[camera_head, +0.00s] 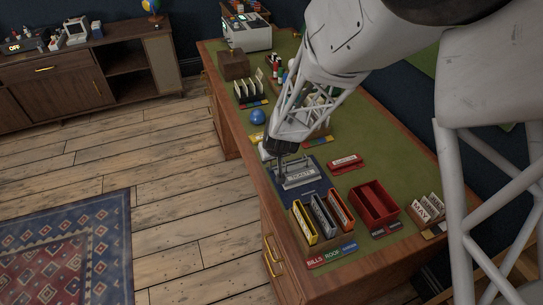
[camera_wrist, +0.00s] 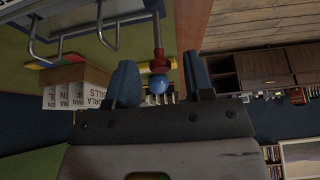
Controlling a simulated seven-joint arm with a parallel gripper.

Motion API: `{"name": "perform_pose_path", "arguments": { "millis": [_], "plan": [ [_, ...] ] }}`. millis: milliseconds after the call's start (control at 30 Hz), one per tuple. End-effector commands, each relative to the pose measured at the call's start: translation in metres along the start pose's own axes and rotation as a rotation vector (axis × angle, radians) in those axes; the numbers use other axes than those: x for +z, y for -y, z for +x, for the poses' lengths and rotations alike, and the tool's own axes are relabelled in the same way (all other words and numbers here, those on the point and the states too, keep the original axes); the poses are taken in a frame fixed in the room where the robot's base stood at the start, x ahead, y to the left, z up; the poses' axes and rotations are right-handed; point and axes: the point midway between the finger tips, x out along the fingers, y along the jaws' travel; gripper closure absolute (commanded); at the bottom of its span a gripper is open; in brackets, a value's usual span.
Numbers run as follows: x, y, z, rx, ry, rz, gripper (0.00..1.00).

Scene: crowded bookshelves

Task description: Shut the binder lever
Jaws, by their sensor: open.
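The binder (camera_head: 300,177), with a "TICKETS" label, lies on a dark blue mat on the green desk top. In the wrist view, its metal hoops (camera_wrist: 107,25) show at the upper left. A thin metal lever (camera_wrist: 157,28) with a dark red knob (camera_wrist: 159,64) comes down from the top of the wrist view. My gripper (camera_head: 282,160) is at the binder's left end in the head view. Its blue fingers are open (camera_wrist: 161,80) and the knob shows between them; I cannot tell whether they touch it. The head view hides the lever behind my gripper.
A blue ball (camera_head: 257,117) lies beyond the gripper. Yellow, grey and red upright files (camera_head: 323,214) stand at the near end, beside a red tray (camera_head: 373,203). A red box (camera_head: 346,162) lies right of the binder. The desk's left edge is close.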

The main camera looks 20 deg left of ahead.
Motion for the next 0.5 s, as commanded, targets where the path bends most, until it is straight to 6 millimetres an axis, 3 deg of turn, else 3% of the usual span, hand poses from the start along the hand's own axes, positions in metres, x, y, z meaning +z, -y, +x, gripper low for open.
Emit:
{"name": "perform_pose_path", "arguments": {
  "millis": [267,500],
  "plan": [
    [-0.001,0.000,-0.014,0.000,-0.002,-0.001,0.52],
    [-0.001,0.000,-0.043,0.000,-0.003,-0.001,0.52]
  ]
}}
